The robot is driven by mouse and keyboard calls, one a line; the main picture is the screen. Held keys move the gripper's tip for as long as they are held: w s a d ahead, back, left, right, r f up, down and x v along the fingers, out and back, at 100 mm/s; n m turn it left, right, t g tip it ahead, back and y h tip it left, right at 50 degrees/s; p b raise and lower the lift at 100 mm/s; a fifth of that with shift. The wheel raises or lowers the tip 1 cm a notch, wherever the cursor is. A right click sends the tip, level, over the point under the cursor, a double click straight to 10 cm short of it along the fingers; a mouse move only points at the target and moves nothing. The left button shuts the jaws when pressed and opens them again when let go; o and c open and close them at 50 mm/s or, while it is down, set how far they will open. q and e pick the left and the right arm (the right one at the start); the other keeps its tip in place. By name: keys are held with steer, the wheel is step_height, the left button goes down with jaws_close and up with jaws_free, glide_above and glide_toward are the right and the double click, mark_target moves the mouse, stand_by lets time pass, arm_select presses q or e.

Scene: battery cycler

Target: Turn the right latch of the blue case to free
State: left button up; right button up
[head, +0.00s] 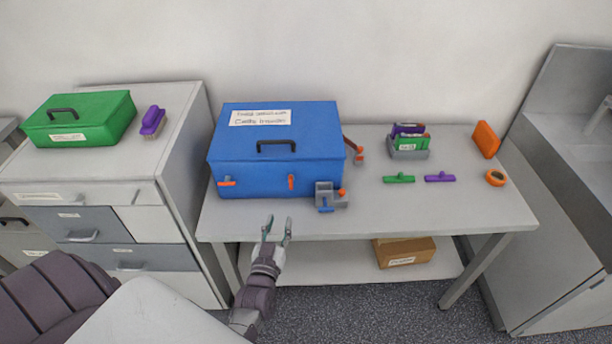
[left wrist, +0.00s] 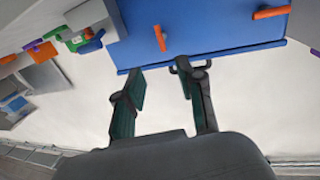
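The blue case (head: 255,180) stands closed at the left of the table, its front towards me. Its right latch (head: 291,182) is an orange bar standing upright on the front; it also shows in the left wrist view (left wrist: 159,38). Its left latch (head: 227,182) is an orange bar lying level, also in the left wrist view (left wrist: 271,12). My left gripper (head: 276,226) is open and empty, in front of the table edge, below the right latch and apart from it. Its two spread fingers show in the left wrist view (left wrist: 164,90). My right gripper is in neither view.
A grey fixture (head: 329,196) with orange and blue parts stands close by the case's front right corner. The front middle of the table (head: 400,215) is clear.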

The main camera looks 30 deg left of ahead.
mark_target(290, 181)
arm_select(q)
steer(key=b+x, duration=0.2)
steer(key=x, duration=0.2)
steer(key=b+x, duration=0.2)
steer(key=x, duration=0.3)
steer(key=b+x, duration=0.2)
steer(key=x, duration=0.2)
steer(key=shift+w+a+r, duration=0.15)
steer(key=shift+r, duration=0.2)
steer(key=shift+w+a+r, duration=0.15)
steer(key=shift+w, duration=0.2)
jaws_close()
